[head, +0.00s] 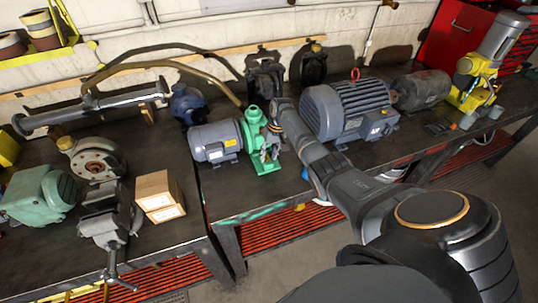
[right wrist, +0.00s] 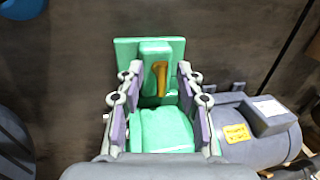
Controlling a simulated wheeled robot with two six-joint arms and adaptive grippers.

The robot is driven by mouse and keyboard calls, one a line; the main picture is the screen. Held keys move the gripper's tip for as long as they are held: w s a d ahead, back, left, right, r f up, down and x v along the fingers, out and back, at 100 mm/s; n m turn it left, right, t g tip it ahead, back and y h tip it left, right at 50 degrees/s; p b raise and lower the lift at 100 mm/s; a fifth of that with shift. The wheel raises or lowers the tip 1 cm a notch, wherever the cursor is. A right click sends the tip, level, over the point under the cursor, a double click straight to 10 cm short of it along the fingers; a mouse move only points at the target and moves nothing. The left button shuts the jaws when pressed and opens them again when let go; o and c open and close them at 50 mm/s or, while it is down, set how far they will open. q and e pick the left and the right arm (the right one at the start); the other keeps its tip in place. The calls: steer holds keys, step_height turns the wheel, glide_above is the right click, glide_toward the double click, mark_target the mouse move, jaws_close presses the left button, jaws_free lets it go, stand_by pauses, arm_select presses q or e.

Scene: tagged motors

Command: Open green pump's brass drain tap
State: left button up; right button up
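The green pump (head: 254,128) stands on the workbench, coupled to a grey motor (head: 214,143). In the right wrist view the green pump body (right wrist: 165,130) lies below and between my right gripper's fingers. The brass drain tap (right wrist: 161,76) is a small yellow-brown lever on a green block, seen between the fingertips. My right gripper (right wrist: 159,80) is open, its purple-padded fingers on either side of the tap. I cannot tell whether they touch it. In the head view my right arm reaches in from the lower right and ends beside the pump. My left gripper is not in view.
A large blue-grey motor (head: 350,107) stands right of the pump, close to my right arm. Left are a vise (head: 104,215), cardboard boxes (head: 159,194) and a light green motor (head: 40,195). Hoses and dark parts lie behind. The grey motor also shows in the right wrist view (right wrist: 255,140).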

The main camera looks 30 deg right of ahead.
steer(key=shift+r, duration=0.2)
step_height(320, 180, up, 11)
steer(key=d, duration=0.2)
steer(key=shift+s+r, duration=0.2)
steer(key=shift+s, duration=0.1)
steer(key=shift+d, duration=0.15)
